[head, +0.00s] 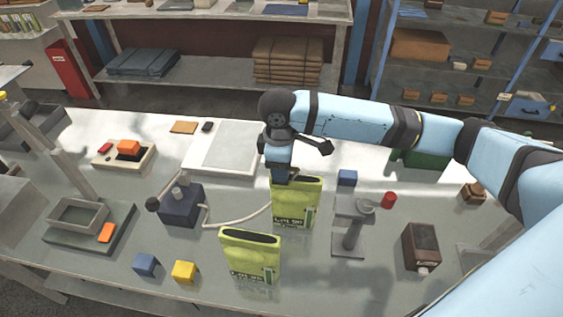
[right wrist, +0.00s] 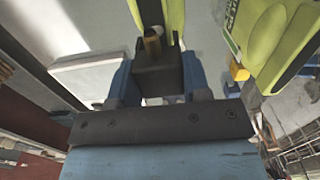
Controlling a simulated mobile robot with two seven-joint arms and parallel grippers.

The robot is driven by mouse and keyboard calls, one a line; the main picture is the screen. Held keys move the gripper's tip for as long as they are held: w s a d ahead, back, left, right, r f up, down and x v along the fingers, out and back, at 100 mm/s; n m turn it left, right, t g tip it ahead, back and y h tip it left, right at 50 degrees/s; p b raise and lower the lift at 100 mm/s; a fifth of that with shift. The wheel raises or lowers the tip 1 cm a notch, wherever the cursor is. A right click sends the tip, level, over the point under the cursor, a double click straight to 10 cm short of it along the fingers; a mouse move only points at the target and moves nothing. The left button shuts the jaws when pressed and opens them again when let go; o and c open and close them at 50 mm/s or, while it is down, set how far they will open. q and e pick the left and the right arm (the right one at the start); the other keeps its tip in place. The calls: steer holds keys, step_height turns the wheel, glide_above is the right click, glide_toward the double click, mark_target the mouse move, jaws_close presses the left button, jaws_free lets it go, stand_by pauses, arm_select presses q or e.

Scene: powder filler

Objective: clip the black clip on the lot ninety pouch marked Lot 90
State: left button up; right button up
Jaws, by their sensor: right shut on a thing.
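Two yellow-green pouches with dark top strips stand upright on the table. The rear pouch (head: 298,204) has print that looks like Lot 90. The front pouch (head: 251,257) has a similar mark, too blurred to read surely; it also seems to show at the right of the right wrist view (right wrist: 268,35). My right gripper (head: 284,172) is at the rear pouch's top left corner. In the right wrist view its blue fingers are shut on the black clip (right wrist: 157,75), beside the pouch's top edge. I cannot tell whether the clip grips the pouch. My left gripper is out of view.
A dark blue device (head: 181,207) with a pale hose is left. Blue (head: 145,264) and yellow (head: 184,271) blocks lie front left.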

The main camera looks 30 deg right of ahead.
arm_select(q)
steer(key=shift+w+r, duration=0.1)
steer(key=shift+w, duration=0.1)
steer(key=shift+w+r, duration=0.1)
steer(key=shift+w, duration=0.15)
arm_select(e)
steer(key=shift+f, duration=0.2)
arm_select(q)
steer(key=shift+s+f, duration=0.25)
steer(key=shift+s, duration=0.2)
arm_select(e)
steer(key=shift+f, duration=0.6)
steer(key=o, duration=1.2)
steer(key=shift+o, duration=0.2)
arm_select(q)
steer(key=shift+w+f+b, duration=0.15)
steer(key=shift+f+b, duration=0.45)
steer(key=shift+b, duration=0.2)
arm_select(e)
step_height(320, 180, up, 14)
steer(key=shift+a, duration=0.25)
steer(key=shift+f, duration=0.15)
